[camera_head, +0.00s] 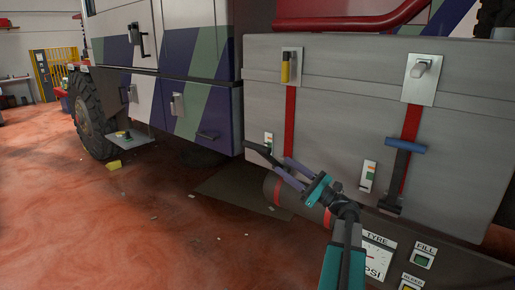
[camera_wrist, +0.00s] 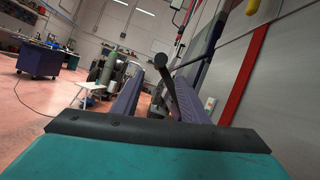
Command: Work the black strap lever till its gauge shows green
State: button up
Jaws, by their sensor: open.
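The black strap lever (camera_head: 261,153) sticks out from the left red strap (camera_head: 291,105) on the grey box. In the wrist view the lever (camera_wrist: 168,82) shows as a dark bar with a rounded end, between my fingers in the picture, close to the right one. I cannot tell whether they touch. My gripper (camera_head: 281,167) is open, its purple fingers at the lever; it also shows in the wrist view (camera_wrist: 158,82). The lever's gauge (camera_head: 268,138) is a small white plate beside the strap, also in the wrist view (camera_wrist: 210,103). Its reading is too small to tell.
A second red strap on the right has a blue-handled lever (camera_head: 405,146) and its own gauge (camera_head: 368,176). A tyre panel (camera_head: 376,258) sits low in front. A step (camera_head: 127,137) juts out by the truck wheel (camera_head: 88,118). The red floor at left is mostly clear.

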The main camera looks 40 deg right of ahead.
aim_at(257, 147)
jog(key=shift+w, duration=0.15)
jog(key=p+x, duration=0.2)
jog(key=x, duration=1.1)
jog(key=shift+w+a+r+p, duration=0.1)
jog(key=shift+w+p, duration=0.15)
jog(key=shift+p, duration=0.05)
grip_shut()
